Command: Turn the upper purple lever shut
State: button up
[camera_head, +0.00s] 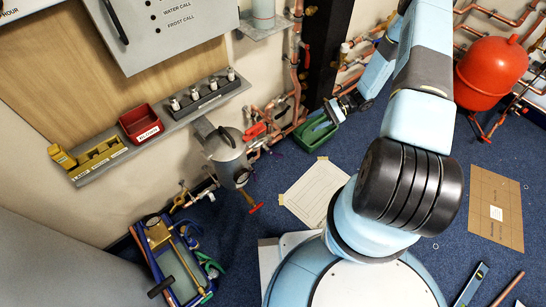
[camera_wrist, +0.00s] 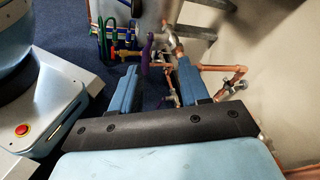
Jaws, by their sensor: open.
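A purple lever (camera_wrist: 147,52) shows in the wrist view, standing lengthwise just beyond the tip of the left finger. A second, smaller purple part (camera_wrist: 173,86) seems to show between the fingers, lower in the picture. I cannot tell for sure which is the upper lever. My gripper (camera_wrist: 159,64) is open, its two blue fingers apart with nothing held between them. Copper pipes (camera_wrist: 222,69) lie beyond and beside the right finger. In the head view my gripper (camera_head: 326,116) is at the pipework near the wall; the levers there are too small to tell apart.
A green bin (camera_head: 313,134) sits beside my gripper in the head view. A grey metal tank (camera_head: 226,150) and a shelf with a red bin (camera_head: 140,123) are to the left. A dark post (camera_head: 325,50) stands behind. Blue carpet with a paper sheet (camera_head: 312,192) lies below.

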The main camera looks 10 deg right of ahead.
aim_at(276, 155)
jog(key=s+a+f+m+t+y, duration=0.1)
jog(key=s+a+f+m+y, duration=0.15)
jog(key=f, duration=0.35)
jog(key=s+a+f+m+t+y, duration=0.1)
jog(key=s+f+t, duration=0.15)
jog(key=f, duration=0.45)
jog(key=s+a, duration=0.1)
jog(key=a, duration=1.2)
jog(key=shift+s+a+g, duration=0.25)
jog(key=shift+g, duration=0.1)
jog(key=shift+r, duration=0.1)
grip_shut()
